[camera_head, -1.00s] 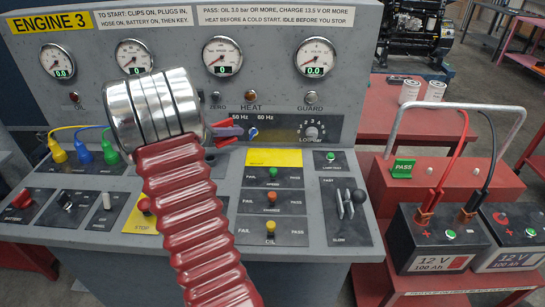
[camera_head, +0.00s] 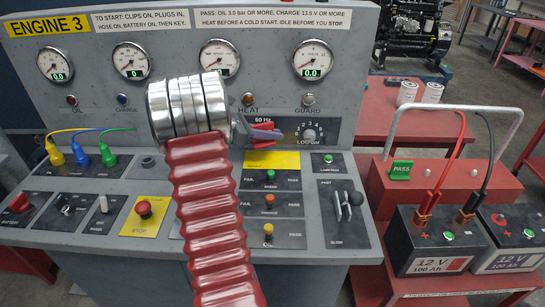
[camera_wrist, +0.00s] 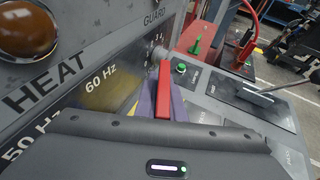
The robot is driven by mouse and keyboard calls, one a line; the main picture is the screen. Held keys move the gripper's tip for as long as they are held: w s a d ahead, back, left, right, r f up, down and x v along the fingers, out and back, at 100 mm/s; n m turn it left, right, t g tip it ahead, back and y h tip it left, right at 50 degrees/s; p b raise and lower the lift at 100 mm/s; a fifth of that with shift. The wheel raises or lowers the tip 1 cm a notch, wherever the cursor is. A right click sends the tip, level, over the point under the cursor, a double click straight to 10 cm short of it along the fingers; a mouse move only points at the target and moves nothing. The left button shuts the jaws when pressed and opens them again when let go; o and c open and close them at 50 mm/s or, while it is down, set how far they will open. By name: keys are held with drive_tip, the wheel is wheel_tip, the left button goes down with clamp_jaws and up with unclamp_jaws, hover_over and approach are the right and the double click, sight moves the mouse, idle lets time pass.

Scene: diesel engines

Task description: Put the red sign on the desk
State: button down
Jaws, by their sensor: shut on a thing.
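My gripper (camera_head: 266,132), with purple fingers, is in front of the console's upright panel, beside the HEAT label. It is shut on the red sign (camera_wrist: 165,92), a narrow red piece seen edge-on between the purple fingers (camera_wrist: 177,100) in the wrist view. The sign's face and any lettering cannot be read. In the head view the sign is small and partly hidden by the fingers. The grey control desk (camera_head: 331,237) lies below the gripper, and the sign is held apart from its sloped top.
The desk top carries a red stop button (camera_head: 143,208), coloured plugs (camera_head: 82,156), several push buttons and a lever (camera_head: 355,198). A green PASS sign (camera_head: 401,170) stands on a red box at right. Two batteries (camera_head: 437,240) stand in front of that box.

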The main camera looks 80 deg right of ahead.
hover_over(273, 161)
drive_tip(key=shift+w+f, duration=0.1)
drive_tip(key=shift+f, duration=2.3)
drive_tip(key=shift+f, duration=1.85)
drive_tip(key=shift+f, duration=0.1)
drive_tip(key=c, duration=1.8)
unclamp_jaws()
drive_tip(key=shift+c, duration=0.2)
drive_tip(key=v, duration=1.1)
drive_tip(key=shift+w+a+r, duration=0.15)
drive_tip(key=shift+r, duration=0.1)
drive_tip(key=shift+w+a+r, duration=0.1)
drive_tip(key=shift+w+a, duration=0.05)
drive_tip(key=shift+w, duration=0.05)
